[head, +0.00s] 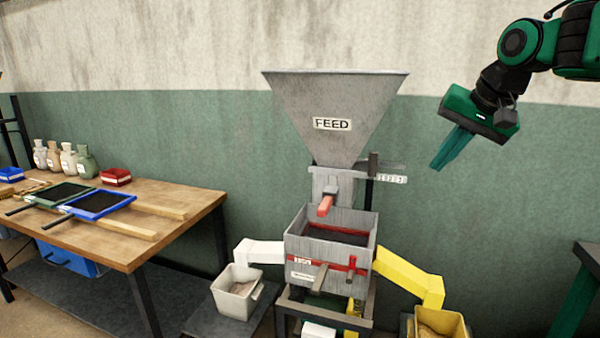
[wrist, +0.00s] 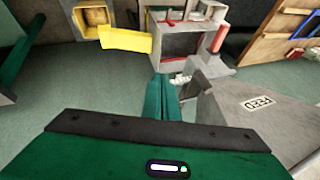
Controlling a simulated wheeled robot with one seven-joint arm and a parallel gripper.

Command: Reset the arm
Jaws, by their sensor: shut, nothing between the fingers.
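My gripper (head: 437,166) is at the upper right of the head view, raised in front of the green and white wall. Its green fingers are together with nothing between them. In the wrist view the closed fingers (wrist: 162,97) point away from the camera. The grey feed hopper (head: 335,100) stands left of my gripper in the head view, apart from it. The hopper also shows at the right of the wrist view (wrist: 245,125).
Below the hopper is a grey box (head: 297,256) with a red-handled gate. A yellow chute (head: 408,282) leads to a yellow bin (head: 460,320); a white bin (head: 229,304) stands left. A wooden table (head: 185,200) with sieves and bags is at left. A dark-topped table edge (head: 590,255) is at right.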

